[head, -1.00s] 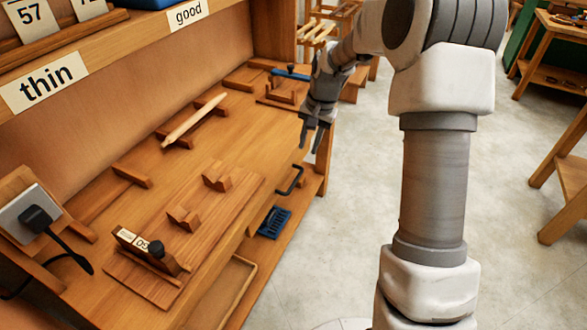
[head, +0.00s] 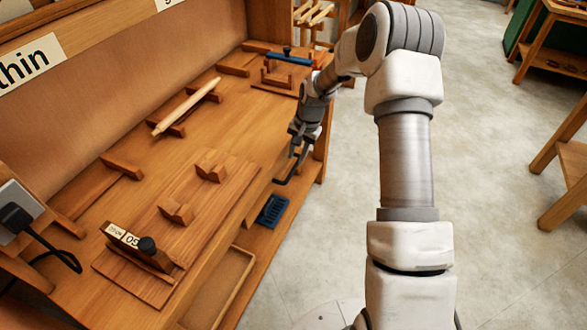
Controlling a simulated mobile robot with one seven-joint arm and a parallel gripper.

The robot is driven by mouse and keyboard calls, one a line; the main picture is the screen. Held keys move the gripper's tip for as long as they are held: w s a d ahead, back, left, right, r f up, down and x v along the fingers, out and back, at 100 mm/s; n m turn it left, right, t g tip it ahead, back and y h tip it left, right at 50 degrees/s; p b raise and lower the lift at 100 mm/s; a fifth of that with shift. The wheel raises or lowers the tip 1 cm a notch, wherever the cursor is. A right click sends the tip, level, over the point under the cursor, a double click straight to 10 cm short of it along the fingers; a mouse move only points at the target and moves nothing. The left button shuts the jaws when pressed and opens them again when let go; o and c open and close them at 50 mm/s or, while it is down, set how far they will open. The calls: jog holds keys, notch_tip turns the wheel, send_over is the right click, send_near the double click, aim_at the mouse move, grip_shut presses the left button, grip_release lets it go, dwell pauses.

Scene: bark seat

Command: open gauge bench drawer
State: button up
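The gauge bench (head: 218,129) runs along the left of the head view. Its drawer has a dark bar handle (head: 284,180) on the bench's front side, right of the gauge board. The drawer looks shut, though its front is seen steeply from above. My gripper (head: 294,155) points down at the handle, its fingers overlapping the handle's far part in the picture. Both are dark and small here, so I cannot tell whether the fingers are open, touching the handle or shut on it.
A blue slotted tray (head: 272,210) and a shallow wooden tray (head: 222,288) lie below the bench top. A pale tapered stick (head: 186,106) rests on wooden supports on top. Floor (head: 490,230) right of my arm is clear; a wooden stool (head: 572,165) stands far right.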

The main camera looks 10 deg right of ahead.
aim_at(292, 171)
jog(key=f, duration=0.4)
jog(key=a+f, duration=0.1)
jog(key=f, duration=0.1)
jog(key=shift+w+f+b, duration=0.15)
jog(key=shift+w+b, duration=0.15)
jog(key=shift+w, duration=0.1)
jog(key=shift+c, duration=0.2)
grip_shut()
dwell(0.8)
